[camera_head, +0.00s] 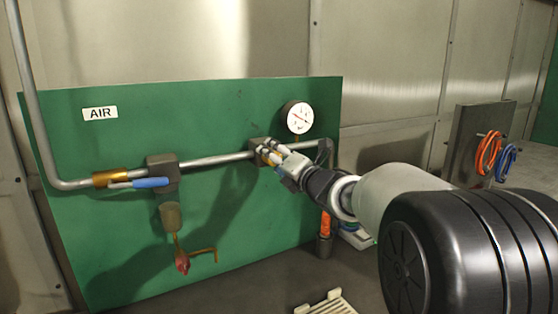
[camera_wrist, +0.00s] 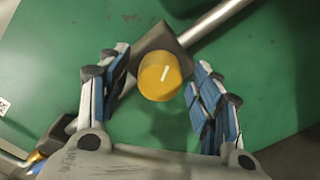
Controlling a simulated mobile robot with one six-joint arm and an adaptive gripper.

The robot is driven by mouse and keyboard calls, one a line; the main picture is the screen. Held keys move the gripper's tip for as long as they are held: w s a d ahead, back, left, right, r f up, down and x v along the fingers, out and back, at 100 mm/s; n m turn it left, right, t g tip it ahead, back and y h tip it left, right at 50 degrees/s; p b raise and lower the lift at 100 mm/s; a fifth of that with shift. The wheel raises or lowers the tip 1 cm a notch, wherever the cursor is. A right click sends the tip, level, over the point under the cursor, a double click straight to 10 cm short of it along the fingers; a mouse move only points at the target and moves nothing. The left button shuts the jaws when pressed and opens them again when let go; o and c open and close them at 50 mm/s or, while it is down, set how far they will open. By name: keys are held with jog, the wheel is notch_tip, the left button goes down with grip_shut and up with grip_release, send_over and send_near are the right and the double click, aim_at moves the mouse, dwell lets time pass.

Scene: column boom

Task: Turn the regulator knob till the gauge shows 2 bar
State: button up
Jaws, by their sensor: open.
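The regulator knob (camera_wrist: 165,77) is a yellow round cap with a white line mark, on a dark square body (camera_wrist: 150,50) in the pipe line. In the wrist view it sits between and just beyond the fingers of my gripper (camera_wrist: 162,95). The fingers are open, with a gap visible on both sides of the knob. In the head view my gripper (camera_head: 272,156) reaches the regulator body (camera_head: 258,146) and mostly hides the knob. The round white gauge (camera_head: 299,117) is above and right of the regulator; a red needle shows, but its reading is too small to tell.
A green panel (camera_head: 110,140) carries the pipe, an AIR label (camera_head: 100,114), a blue-handled valve (camera_head: 150,182) and a red-tipped part (camera_head: 182,263) below. An orange item (camera_head: 325,223) stands under my arm. Orange and blue hoses (camera_head: 488,152) hang at right.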

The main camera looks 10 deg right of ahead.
jog(key=v, duration=1.2)
jog(key=shift+r, duration=0.1)
jog(key=s+d+f+m+g+h, duration=0.2)
jog(key=s+f+m+g+h, duration=0.15)
jog(key=s+m, duration=0.55)
jog(key=s+d+f+m+g+h, duration=0.2)
jog(key=s+f+m+h, duration=0.4)
jog(key=m, duration=0.4)
jog(key=s+a+f+m+g+y, duration=0.1)
jog(key=s+a+f+m+g, duration=0.1)
jog(key=s, duration=0.5)
jog(key=s+a+f+m+g+y, duration=0.1)
jog(key=s+a+f+m+g, duration=0.1)
jog(key=s, duration=0.5)
jog(key=s+a+f+m+g+y, duration=0.2)
jog(key=s+a+f+m+g, duration=0.1)
jog(key=s+f+m, duration=0.3)
jog(key=shift+s+a, duration=0.4)
